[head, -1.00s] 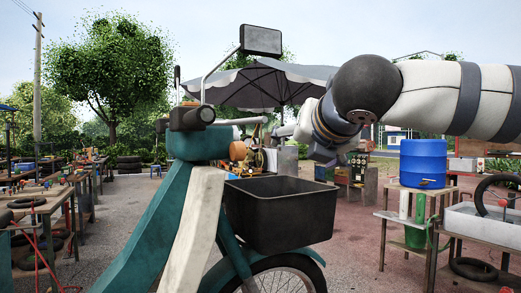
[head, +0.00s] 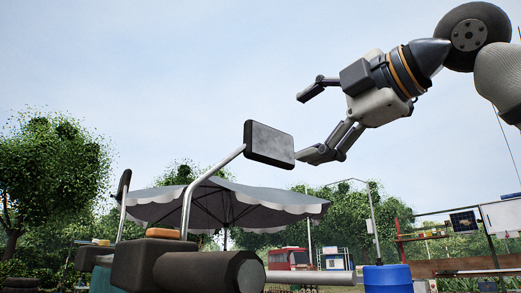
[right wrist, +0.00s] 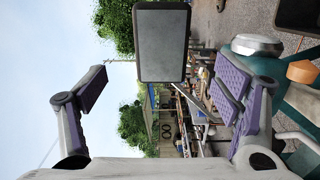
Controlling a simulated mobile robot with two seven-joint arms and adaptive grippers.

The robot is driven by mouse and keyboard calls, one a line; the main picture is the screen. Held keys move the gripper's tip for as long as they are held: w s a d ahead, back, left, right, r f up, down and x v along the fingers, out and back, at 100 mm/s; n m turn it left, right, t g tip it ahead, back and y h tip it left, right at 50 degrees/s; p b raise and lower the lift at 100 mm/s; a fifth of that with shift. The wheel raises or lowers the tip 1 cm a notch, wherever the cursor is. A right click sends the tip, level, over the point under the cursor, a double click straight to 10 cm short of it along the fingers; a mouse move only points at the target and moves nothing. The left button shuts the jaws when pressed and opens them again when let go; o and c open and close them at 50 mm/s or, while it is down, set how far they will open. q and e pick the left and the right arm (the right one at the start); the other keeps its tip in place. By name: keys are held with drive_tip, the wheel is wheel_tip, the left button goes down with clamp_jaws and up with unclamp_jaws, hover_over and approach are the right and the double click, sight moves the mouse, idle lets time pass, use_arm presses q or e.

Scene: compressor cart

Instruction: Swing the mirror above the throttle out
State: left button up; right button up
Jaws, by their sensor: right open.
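The mirror (head: 268,145) is a dark rectangular head on a bent silver stem (head: 200,185), rising beside the dark throttle grip (head: 205,271). My right gripper (head: 302,127) is open and empty, just right of the mirror, its two fingers pointing left at it. In the right wrist view the mirror (right wrist: 162,42) shows a grey face with a dark rim, in the gap between my open fingers (right wrist: 165,80). I see no clear contact between the fingers and the mirror. My left gripper is out of view.
A second dark mirror (head: 124,185) stands edge-on to the left. A grey umbrella (head: 235,203) and trees fill the background, with a blue barrel (head: 388,278) at lower right. Open sky surrounds the gripper.

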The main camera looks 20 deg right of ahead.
sight(275, 145)
drive_tip(key=x, duration=0.9)
drive_tip(key=shift+w+a+f, duration=0.1)
drive_tip(key=shift+w, duration=0.3)
drive_tip(key=shift+c, duration=0.4)
drive_tip(key=c, duration=1.6)
drive_tip(key=shift+w, duration=0.1)
